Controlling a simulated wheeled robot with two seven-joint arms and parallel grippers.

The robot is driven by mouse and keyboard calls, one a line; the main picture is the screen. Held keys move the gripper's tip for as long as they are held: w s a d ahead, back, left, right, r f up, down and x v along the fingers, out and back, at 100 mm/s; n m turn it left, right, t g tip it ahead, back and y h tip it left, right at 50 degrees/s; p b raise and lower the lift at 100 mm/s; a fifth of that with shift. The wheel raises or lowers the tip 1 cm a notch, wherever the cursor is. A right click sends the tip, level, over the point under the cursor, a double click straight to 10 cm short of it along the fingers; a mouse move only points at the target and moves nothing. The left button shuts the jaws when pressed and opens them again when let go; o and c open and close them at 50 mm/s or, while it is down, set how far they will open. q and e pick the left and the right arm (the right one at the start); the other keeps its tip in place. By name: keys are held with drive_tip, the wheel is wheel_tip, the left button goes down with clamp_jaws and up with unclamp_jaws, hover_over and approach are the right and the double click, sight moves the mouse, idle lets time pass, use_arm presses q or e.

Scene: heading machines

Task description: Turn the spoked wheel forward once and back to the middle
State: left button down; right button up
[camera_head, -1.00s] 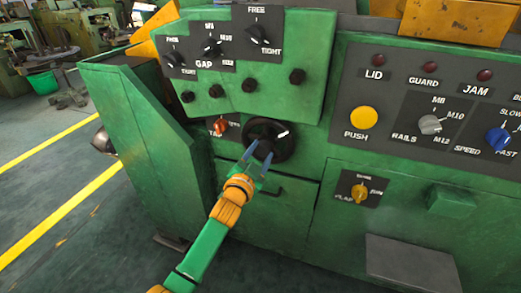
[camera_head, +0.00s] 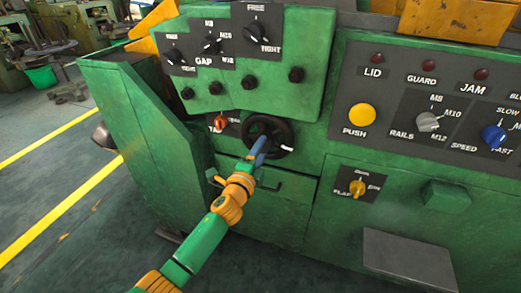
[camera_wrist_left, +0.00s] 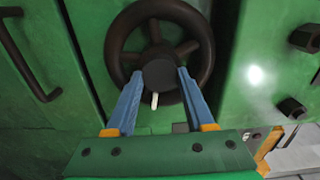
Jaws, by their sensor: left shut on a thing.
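The dark spoked wheel (camera_head: 291,135) stands on the front of the green machine, below the upper control panel. In the left wrist view its rim (camera_wrist_left: 112,48), spokes and round hub (camera_wrist_left: 160,75) show large. A white mark on the wheel points to the lower right in the head view. My left gripper (camera_head: 261,147) has its blue fingers at the middle of the wheel. In the wrist view the left gripper (camera_wrist_left: 159,80) is shut on the hub, one finger on each side. My right gripper is not in view.
An orange-red knob (camera_head: 220,119) sits close to the wheel's left. A drawer handle (camera_head: 268,188) is below it. Several dark knobs (camera_head: 250,86) are above. A yellow push button (camera_head: 362,115) and a yellow knob (camera_head: 358,188) are to the right.

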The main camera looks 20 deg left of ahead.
use_arm(q)
drive_tip(key=shift+m, duration=1.6)
drive_tip(key=shift+c, duration=1.3)
unclamp_jaws()
drive_tip(key=s+p, duration=0.1)
drive_tip(key=s, duration=0.6)
